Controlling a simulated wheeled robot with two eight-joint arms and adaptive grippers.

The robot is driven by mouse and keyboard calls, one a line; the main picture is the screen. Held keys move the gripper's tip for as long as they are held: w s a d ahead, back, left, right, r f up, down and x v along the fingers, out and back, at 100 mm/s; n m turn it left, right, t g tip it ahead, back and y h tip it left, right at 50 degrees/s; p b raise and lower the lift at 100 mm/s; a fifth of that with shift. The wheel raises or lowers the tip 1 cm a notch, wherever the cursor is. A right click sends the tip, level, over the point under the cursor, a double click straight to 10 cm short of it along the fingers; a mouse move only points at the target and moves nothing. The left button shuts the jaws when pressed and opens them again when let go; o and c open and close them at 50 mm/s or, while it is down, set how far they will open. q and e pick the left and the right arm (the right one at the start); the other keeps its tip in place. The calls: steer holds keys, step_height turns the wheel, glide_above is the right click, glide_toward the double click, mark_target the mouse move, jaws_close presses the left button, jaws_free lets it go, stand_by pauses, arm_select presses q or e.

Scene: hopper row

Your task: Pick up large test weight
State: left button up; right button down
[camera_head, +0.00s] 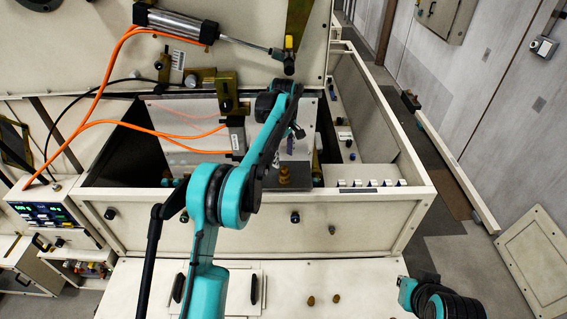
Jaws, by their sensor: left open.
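A brass-coloured stepped weight (285,177), the largest of the brass pieces I see, stands upright inside the open cream hopper box, close behind its front wall. My left arm reaches up from the bottom and over the box. My left gripper (294,133) is open, above and behind the weight in the picture and apart from it. The arm partly hides the gripper. Only dark and teal links of my right arm show at the lower right; its gripper is out of the picture.
The hopper's front wall (330,230) stands between me and the weight. A pneumatic cylinder (180,24) with orange hoses hangs at upper left. Two small brass pieces (311,300) sit on the front cream surface. A row of switches (372,183) lies right of the weight.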

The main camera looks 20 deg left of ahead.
mark_target(284, 167)
arm_select(q)
steer(key=shift+w+d+f, duration=0.1)
steer(key=shift+w+f, duration=0.05)
steer(key=shift+w, duration=0.05)
step_height(284, 167, down, 8)
steer(key=shift+s+d+r+p, duration=0.1)
steer(key=shift+d+p, duration=0.05)
steer(key=shift+p, duration=0.75)
steer(key=shift+r, duration=0.1)
jaws_close()
